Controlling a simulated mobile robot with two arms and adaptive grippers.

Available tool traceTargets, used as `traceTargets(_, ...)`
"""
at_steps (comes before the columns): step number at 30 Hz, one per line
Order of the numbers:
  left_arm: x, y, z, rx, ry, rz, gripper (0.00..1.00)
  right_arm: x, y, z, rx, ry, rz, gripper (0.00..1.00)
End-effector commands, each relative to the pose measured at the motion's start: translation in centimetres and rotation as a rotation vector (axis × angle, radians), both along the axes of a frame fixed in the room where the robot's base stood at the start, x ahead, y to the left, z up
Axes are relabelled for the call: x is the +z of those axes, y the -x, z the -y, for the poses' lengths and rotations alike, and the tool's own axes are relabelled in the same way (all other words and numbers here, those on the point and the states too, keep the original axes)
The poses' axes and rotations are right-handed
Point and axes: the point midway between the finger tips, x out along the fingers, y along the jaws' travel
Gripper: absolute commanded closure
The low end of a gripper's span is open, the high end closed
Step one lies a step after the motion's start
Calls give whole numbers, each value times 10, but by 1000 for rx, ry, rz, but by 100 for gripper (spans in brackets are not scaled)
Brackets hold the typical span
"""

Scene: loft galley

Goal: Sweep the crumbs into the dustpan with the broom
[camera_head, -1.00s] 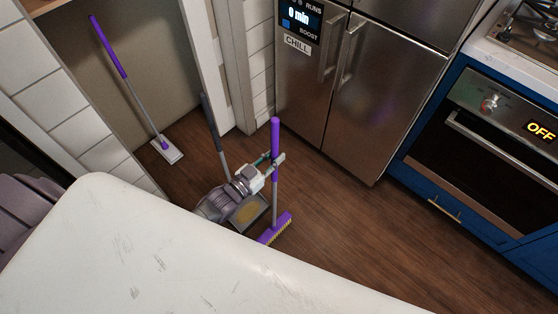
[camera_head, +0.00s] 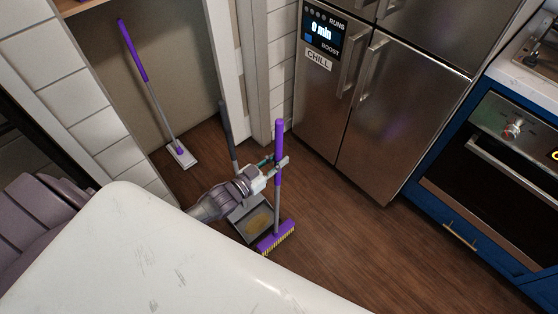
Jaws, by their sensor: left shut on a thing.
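The broom has a purple grip (camera_head: 279,138), a grey shaft and a purple head with yellow bristles (camera_head: 276,237). It stands nearly upright with its head low at the floor. A tan patch that looks like crumbs (camera_head: 258,220) shows within the dustpan's outline. My arm hides part of the dustpan. My right gripper is not in view.
A white table (camera_head: 180,265) fills the lower left foreground, close to my arm. A purple-handled mop (camera_head: 181,154) leans in the alcove. A steel fridge (camera_head: 385,130) and blue cabinets with an oven (camera_head: 490,170) stand right. Wooden floor (camera_head: 360,230) is open between.

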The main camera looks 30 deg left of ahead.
Motion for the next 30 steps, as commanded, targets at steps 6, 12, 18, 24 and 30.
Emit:
traceTargets(6, 14, 0, 0, 0, 1, 3, 100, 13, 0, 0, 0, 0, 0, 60)
traceTargets(12, 35, 0, 0, 0, 1, 3, 100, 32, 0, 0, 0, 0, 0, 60)
traceTargets(18, 55, 0, 0, 0, 1, 3, 100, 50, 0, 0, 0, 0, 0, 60)
traceTargets(24, 63, 0, 0, 0, 1, 3, 100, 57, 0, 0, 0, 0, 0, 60)
traceTargets(30, 61, 0, 0, 0, 1, 3, 100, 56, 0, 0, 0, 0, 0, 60)
